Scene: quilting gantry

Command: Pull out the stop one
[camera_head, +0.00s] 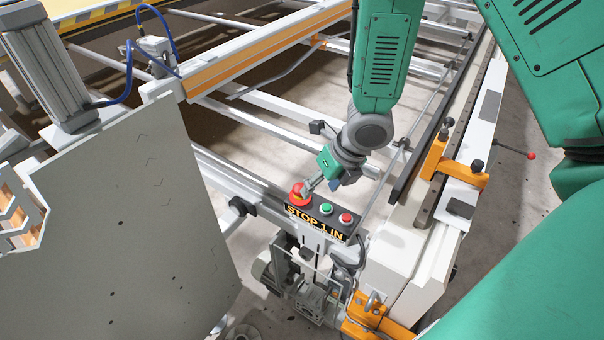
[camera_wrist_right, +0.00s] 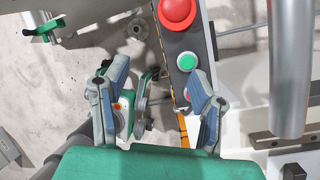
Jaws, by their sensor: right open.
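A red mushroom stop button (camera_head: 298,194) stands at the left end of a dark control panel (camera_head: 315,226) marked "STOP 1 IN". It shows at the top edge of the wrist view (camera_wrist_right: 177,10), cut off by the frame. My right gripper (camera_head: 320,183) is open and empty, just above the panel. In the head view a fingertip overlaps the stop button's edge; I cannot tell whether they touch. In the wrist view the fingers (camera_wrist_right: 157,72) are spread apart, and the button lies beyond them, not between them. My left gripper is not in view.
A green button (camera_head: 326,208) and a small red button (camera_head: 346,218) sit right of the stop button. A large grey plate (camera_head: 130,210) stands at left. A white rail with orange clamps (camera_head: 455,172) runs at right. Open frame bars lie behind the panel.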

